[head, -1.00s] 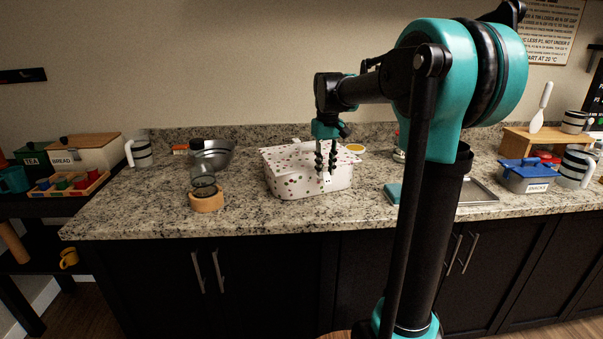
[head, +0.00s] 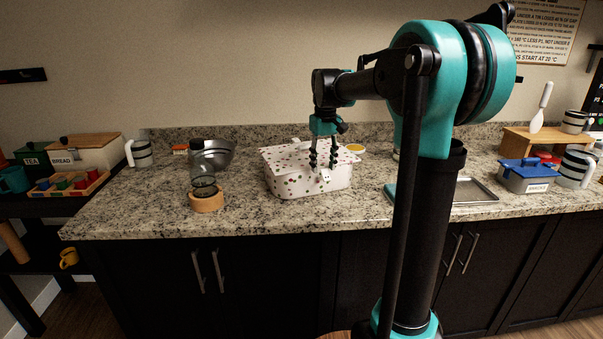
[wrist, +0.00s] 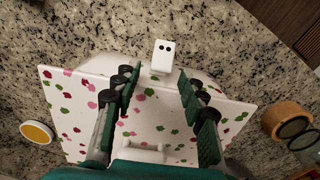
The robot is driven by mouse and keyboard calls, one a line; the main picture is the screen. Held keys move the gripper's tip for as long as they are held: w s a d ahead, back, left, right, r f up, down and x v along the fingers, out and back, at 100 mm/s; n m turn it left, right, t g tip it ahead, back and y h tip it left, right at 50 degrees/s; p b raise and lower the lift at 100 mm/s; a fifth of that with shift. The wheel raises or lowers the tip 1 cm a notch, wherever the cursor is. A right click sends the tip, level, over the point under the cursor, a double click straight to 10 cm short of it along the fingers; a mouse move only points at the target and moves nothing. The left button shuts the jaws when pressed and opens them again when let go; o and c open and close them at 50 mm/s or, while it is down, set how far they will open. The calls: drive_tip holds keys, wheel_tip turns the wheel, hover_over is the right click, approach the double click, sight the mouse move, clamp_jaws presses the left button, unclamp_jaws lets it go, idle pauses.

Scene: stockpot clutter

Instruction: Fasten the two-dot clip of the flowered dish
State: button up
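The flowered dish (head: 300,182) is white with red, pink and green spots and stands on the counter under a spotted lid (wrist: 68,103). Its two-dot clip (wrist: 163,57) is a small white tab with two black dots. It juts outward past the lid's edge, dots facing the wrist camera; it also shows at the dish's front in the head view (head: 325,176). My gripper (wrist: 158,82) is open and empty above the lid, its fingers apart on either side of the clip's line. A white handle-like part (wrist: 140,152) on the lid is partly hidden by my gripper.
A yellow-topped round container (wrist: 37,132) is close behind the dish. A metal tray (head: 474,191) lies to the right. Counter in front of the dish is clear.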

drive_tip(key=s, duration=0.1)
drive_tip(key=s+d+r, duration=0.1)
drive_tip(key=s, duration=0.1)
drive_tip(key=s+r, duration=0.1)
drive_tip(key=s, duration=0.1)
drive_tip(key=shift+s+d, duration=0.15)
drive_tip(key=shift+d, duration=0.1)
idle(0.6)
clamp_jaws()
idle(0.7)
idle(0.5)
wheel_tip(320, 180, down, 3)
drive_tip(key=shift+r, duration=0.1)
idle(0.4)
